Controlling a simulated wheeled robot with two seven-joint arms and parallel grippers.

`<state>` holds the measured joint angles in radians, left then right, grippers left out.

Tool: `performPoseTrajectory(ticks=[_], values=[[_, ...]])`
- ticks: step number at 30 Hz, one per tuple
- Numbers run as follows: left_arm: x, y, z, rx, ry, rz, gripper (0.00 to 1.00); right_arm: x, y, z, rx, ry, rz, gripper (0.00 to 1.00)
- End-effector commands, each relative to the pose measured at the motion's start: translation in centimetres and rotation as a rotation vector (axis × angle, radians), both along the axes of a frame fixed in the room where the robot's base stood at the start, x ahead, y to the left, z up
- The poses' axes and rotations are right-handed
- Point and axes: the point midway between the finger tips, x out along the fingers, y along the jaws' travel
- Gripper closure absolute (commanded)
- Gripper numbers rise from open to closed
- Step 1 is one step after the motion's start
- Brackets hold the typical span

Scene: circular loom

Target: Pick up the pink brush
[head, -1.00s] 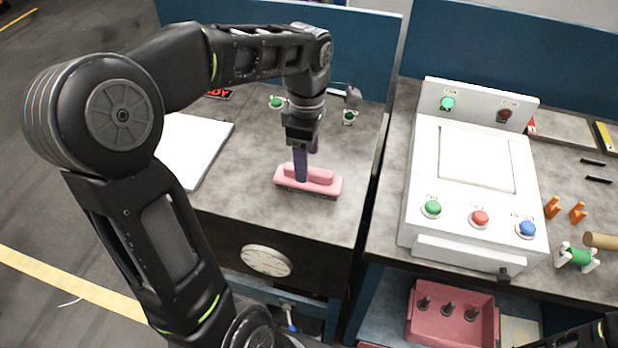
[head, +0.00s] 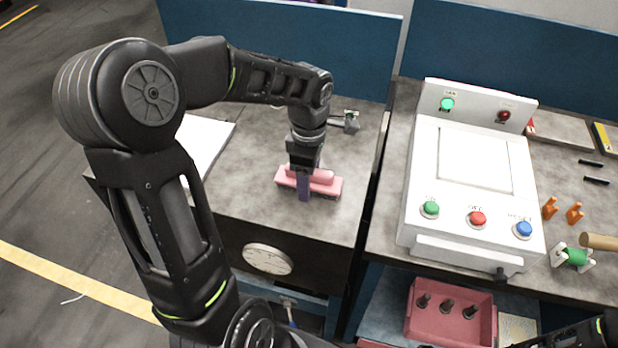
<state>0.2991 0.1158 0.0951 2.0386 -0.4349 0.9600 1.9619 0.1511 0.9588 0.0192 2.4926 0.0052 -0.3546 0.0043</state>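The pink brush (head: 325,186) lies on the grey top of the left bench, bristles down, with its long side running left to right. My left gripper (head: 304,182) points down at the brush from above. One purple finger stands in front of the brush's near side, left of its middle, with its tip down near the bench top. The other finger is hidden behind the gripper and the brush, so I cannot see the gap between them. Part of my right arm shows at the bottom right corner; its gripper is out of view.
A white panel (head: 203,150) lies left of the brush. A grey-white control box (head: 473,185) with coloured buttons stands on the right bench, across a narrow gap. A pink tray (head: 450,312) with dark pegs sits on the shelf below. Bench top is clear in front of the brush.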

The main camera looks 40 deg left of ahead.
Motion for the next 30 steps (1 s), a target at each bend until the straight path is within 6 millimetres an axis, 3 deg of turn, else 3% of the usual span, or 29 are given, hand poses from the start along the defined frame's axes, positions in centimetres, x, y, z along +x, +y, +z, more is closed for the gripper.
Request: performPoseTrajectory(ticks=[14,30], values=[[0.02,0.0,0.04,0.0,0.0,0.0,0.35,-0.01,0.01,-0.02,0.0,0.0,0.0,1.0],[0.01,-0.01,0.04,0.0,0.0,0.0,0.78,0.0,0.01,-0.02,0.0,0.0,0.0,1.0]])
